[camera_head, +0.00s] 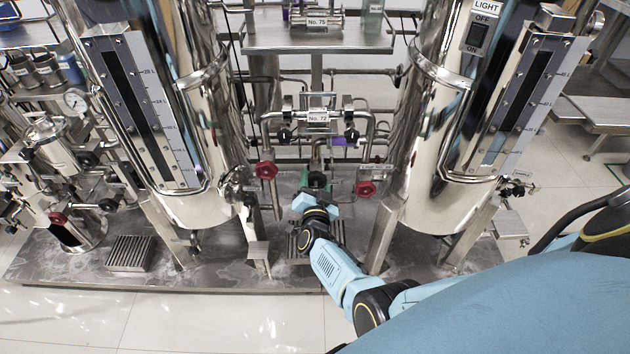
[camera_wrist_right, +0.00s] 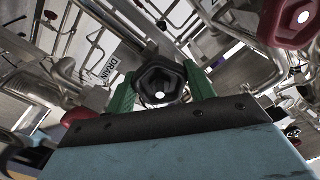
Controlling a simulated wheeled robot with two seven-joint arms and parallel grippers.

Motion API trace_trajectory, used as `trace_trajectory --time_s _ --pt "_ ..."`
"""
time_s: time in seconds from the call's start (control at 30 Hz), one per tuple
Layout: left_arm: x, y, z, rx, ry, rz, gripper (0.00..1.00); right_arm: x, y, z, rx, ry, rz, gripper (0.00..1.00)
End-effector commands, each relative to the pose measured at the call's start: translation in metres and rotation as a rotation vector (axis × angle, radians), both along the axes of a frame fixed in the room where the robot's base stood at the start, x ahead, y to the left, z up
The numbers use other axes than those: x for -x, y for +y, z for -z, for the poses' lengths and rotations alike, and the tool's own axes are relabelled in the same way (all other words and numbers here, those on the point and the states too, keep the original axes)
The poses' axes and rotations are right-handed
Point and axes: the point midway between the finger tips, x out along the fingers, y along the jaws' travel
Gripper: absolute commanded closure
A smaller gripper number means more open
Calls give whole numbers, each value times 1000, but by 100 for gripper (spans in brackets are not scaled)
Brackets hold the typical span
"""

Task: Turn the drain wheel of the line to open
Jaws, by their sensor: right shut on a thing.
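The drain wheel is a small black hand wheel with a pale centre; it shows in the right wrist view (camera_wrist_right: 160,83) and low between the two tanks in the head view (camera_head: 317,180). A plate marked DRAIN (camera_wrist_right: 102,70) is beside it in the wrist view. My right gripper (camera_head: 319,189) reaches it from the front. Its green fingers stand on either side of the wheel in the wrist view (camera_wrist_right: 161,92) and are shut on it. The wheel's stem is mostly hidden. My left gripper is not in view.
Red hand wheels flank the drain wheel, one at left (camera_head: 266,170) and one at right (camera_head: 366,188). Shiny tanks stand at left (camera_head: 205,130) and right (camera_head: 435,140), with legs close to my right arm. Pipes and a No. 72 plate (camera_head: 318,117) are behind.

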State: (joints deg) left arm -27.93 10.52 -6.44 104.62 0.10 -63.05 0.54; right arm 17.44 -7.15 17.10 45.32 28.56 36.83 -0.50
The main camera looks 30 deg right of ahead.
Motion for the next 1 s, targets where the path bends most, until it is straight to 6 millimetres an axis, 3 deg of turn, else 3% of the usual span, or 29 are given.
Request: trace_trajectory --time_s 0.3,0.83,0.87,1.0 --pt "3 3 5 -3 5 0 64 1 0 1 94 62 0 69" --pt "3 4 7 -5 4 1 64 1 0 2 112 72 1 69" --pt "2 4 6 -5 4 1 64 1 0 2 111 72 0 43" --pt "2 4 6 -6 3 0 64 1 0 1 111 71 1 25"
